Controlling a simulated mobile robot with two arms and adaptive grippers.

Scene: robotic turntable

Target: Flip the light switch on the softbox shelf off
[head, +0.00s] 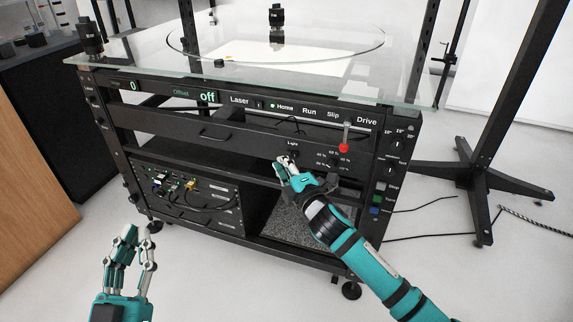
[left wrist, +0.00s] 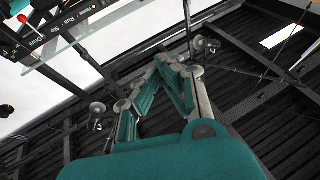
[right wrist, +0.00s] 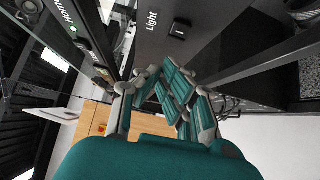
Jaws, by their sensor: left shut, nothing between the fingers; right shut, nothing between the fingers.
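The light switch (head: 293,153) is a small black rocker under the word "Light" on the dark shelf front of the turntable rack. It also shows in the right wrist view as a small black block (right wrist: 179,29) beside the white "Light" label. My right gripper (head: 281,162) is shut and empty, with its fingertips just below and left of the switch in the head view. In the right wrist view my fingertips (right wrist: 158,72) are apart from the switch in the picture; contact cannot be told. My left gripper (head: 139,233) is shut and empty, low in front of the rack, far from the switch.
A red-tipped knob or lever (head: 344,147) stands right of the switch. A glass top (head: 120,62) overhangs the panel with Home, Run, Slip and Drive labels. Electronics sit on the lower left shelf (head: 190,202). A black stand (head: 480,180) is at right. The floor before the rack is clear.

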